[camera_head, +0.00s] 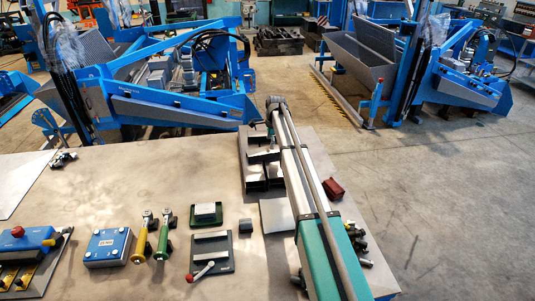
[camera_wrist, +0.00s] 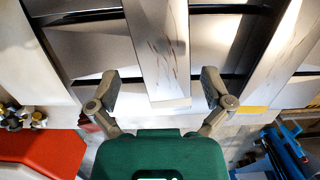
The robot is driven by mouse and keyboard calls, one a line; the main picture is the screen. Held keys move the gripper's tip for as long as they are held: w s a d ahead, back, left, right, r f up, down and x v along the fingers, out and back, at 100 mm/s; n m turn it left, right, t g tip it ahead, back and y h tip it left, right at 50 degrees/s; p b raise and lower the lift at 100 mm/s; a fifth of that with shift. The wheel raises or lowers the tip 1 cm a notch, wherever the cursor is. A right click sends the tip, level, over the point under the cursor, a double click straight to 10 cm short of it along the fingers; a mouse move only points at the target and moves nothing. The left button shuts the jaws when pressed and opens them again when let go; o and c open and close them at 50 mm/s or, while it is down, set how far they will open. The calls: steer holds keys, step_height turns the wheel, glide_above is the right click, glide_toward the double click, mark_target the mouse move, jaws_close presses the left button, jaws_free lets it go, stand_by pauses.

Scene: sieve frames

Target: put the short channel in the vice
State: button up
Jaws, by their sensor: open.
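In the wrist view my gripper (camera_wrist: 161,90) is open. The end of a pale metal channel (camera_wrist: 160,50) with brownish marks lies between its fingers in the picture, with a gap on each side; I cannot tell their height difference. In the head view metal channels (camera_head: 253,172) lie at the table's far right, partly hidden by my arm; I cannot tell which is the short one. A grey device with a pale bar and red-knobbed lever (camera_head: 212,257), possibly the vice, sits at front centre.
On the table (camera_head: 130,185) stand a blue box (camera_head: 107,246), yellow (camera_head: 141,240) and green (camera_head: 164,237) handled tools, a green tray (camera_head: 206,214) and a dark red block (camera_head: 334,188). A blue tool with a red knob (camera_head: 25,238) is at left. The table's back left is mostly clear.

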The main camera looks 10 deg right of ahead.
mark_target(268, 149)
steer(key=shift+w+a+f+b, duration=0.1)
steer(key=shift+a+f+b, duration=0.15)
steer(key=shift+f+b, duration=0.9)
steer(key=shift+w+a+f+b, duration=0.1)
steer(key=shift+a+f+b, duration=0.1)
steer(key=shift+f+b, duration=0.95)
steer(key=c, duration=1.1)
steer(key=shift+o, duration=0.2)
steer(key=shift+r+p, duration=0.15)
steer(key=shift+p, duration=0.25)
step_height(268, 149, up, 3)
steer(key=p, duration=0.2)
steer(key=shift+f+p, duration=0.2)
steer(key=shift+p, duration=0.1)
steer(key=s+r+p, duration=1)
steer(key=s, duration=0.4)
steer(key=shift+a, duration=0.25)
